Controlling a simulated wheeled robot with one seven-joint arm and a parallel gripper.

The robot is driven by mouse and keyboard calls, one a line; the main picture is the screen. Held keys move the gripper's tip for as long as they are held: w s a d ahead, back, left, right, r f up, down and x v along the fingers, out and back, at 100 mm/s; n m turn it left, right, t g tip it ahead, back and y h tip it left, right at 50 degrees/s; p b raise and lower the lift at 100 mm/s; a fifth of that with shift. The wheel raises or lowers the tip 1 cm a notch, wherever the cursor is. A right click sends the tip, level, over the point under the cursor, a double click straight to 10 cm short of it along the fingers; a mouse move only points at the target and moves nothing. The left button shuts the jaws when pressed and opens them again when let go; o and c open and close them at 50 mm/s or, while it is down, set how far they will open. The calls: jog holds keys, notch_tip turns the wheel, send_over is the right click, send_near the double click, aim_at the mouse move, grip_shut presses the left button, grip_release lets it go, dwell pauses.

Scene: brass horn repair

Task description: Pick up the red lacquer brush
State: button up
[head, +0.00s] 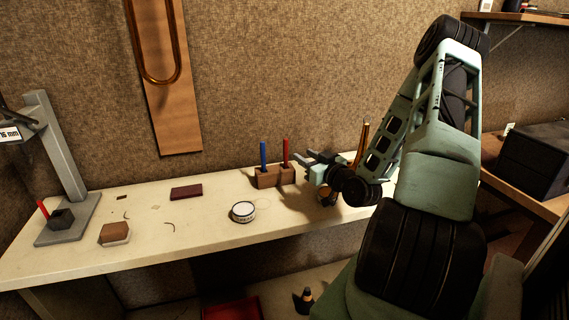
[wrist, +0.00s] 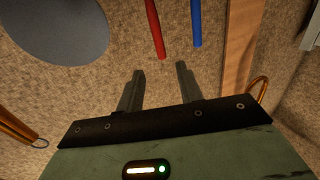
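The red lacquer brush (head: 285,152) stands upright in a brown wooden block (head: 268,181) on the bench, its lower end hidden in the block. A blue brush (head: 263,153) stands to its left in the same block. My gripper (head: 307,157) is open and empty, just right of the red brush, fingers pointing left toward it. In the wrist view the red brush (wrist: 155,30) lies ahead of the fingertips (wrist: 160,69), in line with the gap between them and apart from them. The blue brush (wrist: 196,22) is right of it there.
A round white tin (head: 243,211) sits in front of the block. A dark red slab (head: 186,193) and a brown block (head: 114,233) lie farther left. A grey stand (head: 62,222) is at the left end. Copper-coloured rods (head: 361,143) stand behind my gripper.

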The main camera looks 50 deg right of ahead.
aim_at(287, 146)
jog(key=p+x, duration=0.2)
jog(key=x, duration=0.4)
jog(key=shift+w+r, duration=0.1)
jog(key=shift+r, duration=0.05)
jog(key=shift+f+p+x, duration=0.15)
jog(key=shift+p+x, duration=0.35)
jog(key=shift+x, duration=0.6)
jog(key=shift+f+p+x, duration=0.15)
jog(key=shift+p+x, duration=0.35)
jog(key=shift+x, duration=0.6)
grip_shut()
